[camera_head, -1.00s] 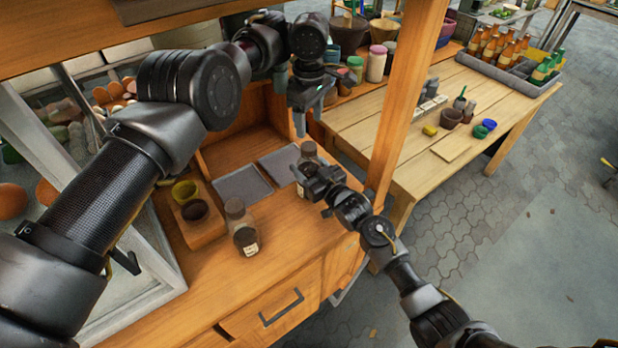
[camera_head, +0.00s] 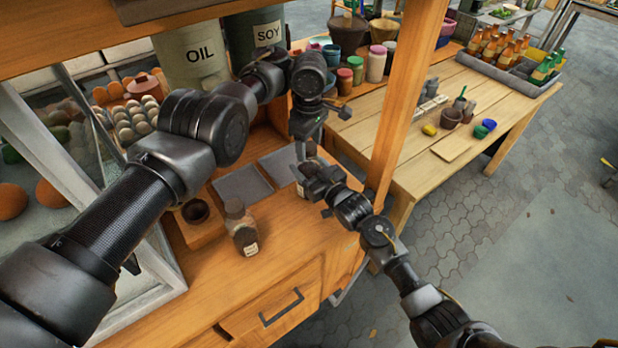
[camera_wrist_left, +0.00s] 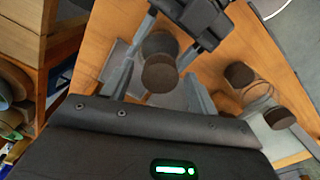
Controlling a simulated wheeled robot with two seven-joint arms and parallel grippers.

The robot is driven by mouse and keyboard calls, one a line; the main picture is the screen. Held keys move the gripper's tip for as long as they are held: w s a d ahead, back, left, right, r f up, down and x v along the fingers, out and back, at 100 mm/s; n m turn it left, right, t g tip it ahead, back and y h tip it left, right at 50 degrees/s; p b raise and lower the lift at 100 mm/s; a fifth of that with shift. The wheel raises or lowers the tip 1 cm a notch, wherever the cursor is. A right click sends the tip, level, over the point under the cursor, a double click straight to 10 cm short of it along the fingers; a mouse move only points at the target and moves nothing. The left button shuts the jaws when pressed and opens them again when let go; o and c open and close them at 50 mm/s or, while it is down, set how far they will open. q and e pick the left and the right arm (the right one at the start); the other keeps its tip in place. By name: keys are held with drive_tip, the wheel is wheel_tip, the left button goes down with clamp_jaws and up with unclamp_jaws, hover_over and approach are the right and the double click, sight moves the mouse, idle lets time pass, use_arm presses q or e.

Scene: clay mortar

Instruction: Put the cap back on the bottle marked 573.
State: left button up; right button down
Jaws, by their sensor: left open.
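My left gripper (camera_head: 308,152) is open and points down at a small bottle (camera_head: 302,192) with a white label. In the left wrist view, a brown round top (camera_wrist_left: 160,74) shows between the fingers (camera_wrist_left: 157,85); contact cannot be told. My right gripper (camera_head: 312,190) is beside the same bottle; whether its jaws are shut on it is unclear. It also shows at the top of the left wrist view (camera_wrist_left: 190,18). I cannot read the number 573 on any label.
Two grey trays (camera_head: 242,187) lie on the wooden counter (camera_head: 290,245). A wooden block (camera_head: 200,234) with a dark cup is at the left. OIL (camera_head: 197,60) and SOY (camera_head: 262,35) containers stand behind. A wooden post (camera_head: 403,105) rises at the right.

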use_arm(q)
drive_tip(key=c, duration=1)
drive_tip(key=shift+c, duration=0.2)
